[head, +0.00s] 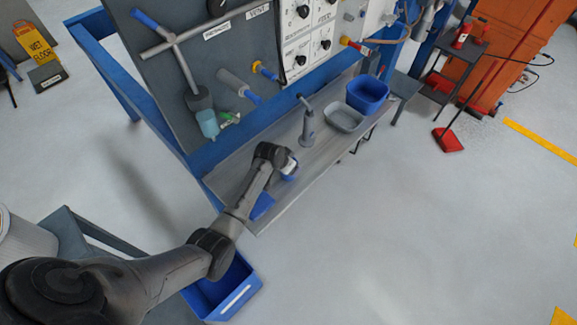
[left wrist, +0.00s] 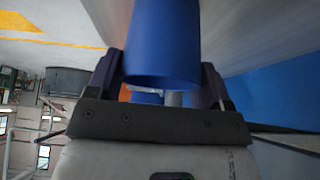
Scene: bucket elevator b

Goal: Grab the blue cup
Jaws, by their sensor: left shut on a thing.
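The blue cup (left wrist: 163,45) fills the upper middle of the left wrist view, between the two fingers of my left gripper (left wrist: 163,80). The fingers are shut on its sides. In the head view, my left gripper (head: 288,165) is over the metal shelf (head: 325,150). Only a small blue part of the cup (head: 290,177) shows there, the rest hidden by the gripper. I cannot tell whether the cup touches the shelf. My right gripper is in neither view.
A grey upright tool (head: 307,128), a grey tray (head: 343,117) and a blue bin (head: 367,94) stand farther along the shelf. A flat blue item (head: 262,207) lies at its near end. A blue crate (head: 238,300) is below my left arm. Open floor lies right.

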